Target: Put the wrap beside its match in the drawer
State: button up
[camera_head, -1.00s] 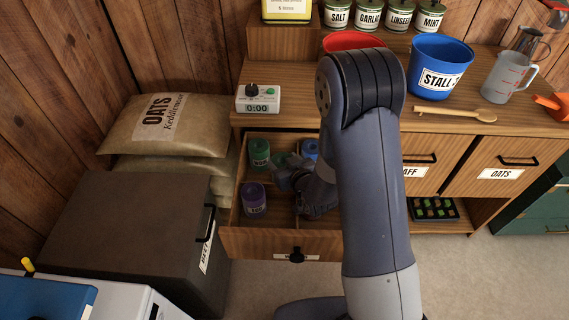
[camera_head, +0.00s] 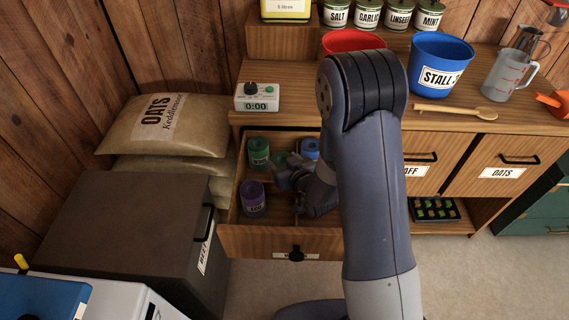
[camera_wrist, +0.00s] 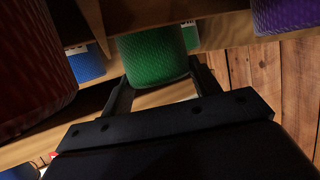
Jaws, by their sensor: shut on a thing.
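My gripper (camera_wrist: 159,72) is shut on a green wrap (camera_wrist: 155,57), which sits between its two fingers in the wrist view. In the head view my gripper is inside the open drawer (camera_head: 262,240) and partly covers what is there. A second green wrap (camera_head: 258,152) stands at the back left of the drawer; a strip of green (camera_wrist: 190,37) shows behind the held one. A purple wrap (camera_head: 252,197) stands nearer the front left. A blue wrap (camera_head: 310,147) is at the back, partly behind my arm. A dark red wrap (camera_wrist: 30,60) fills the left of the wrist view.
Wooden dividers split the drawer. The counter above holds a timer (camera_head: 257,97), a red bowl (camera_head: 352,41), a blue bucket (camera_head: 439,68), a wooden spoon (camera_head: 455,111) and a jug (camera_head: 509,75). A dark bin (camera_head: 120,225) and oats sacks (camera_head: 165,124) stand left of the drawer.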

jog(key=o, duration=1.4)
jog(key=shift+s+f, duration=0.2)
jog(key=shift+f, duration=0.25)
jog(key=shift+s+f, duration=0.2)
jog(key=shift+f, duration=0.25)
jog(key=shift+w+r+g+p, duration=0.1)
jog(key=shift+r+g+p, duration=0.2)
jog(key=shift+r+p, duration=0.55)
jog(key=shift+s+d+f, duration=0.1)
jog(key=shift+s+d, duration=0.05)
jog(key=shift+s, duration=0.1)
jog(key=v, duration=0.6)
jog(key=shift+s+r, duration=0.15)
jog(key=shift+r, duration=0.3)
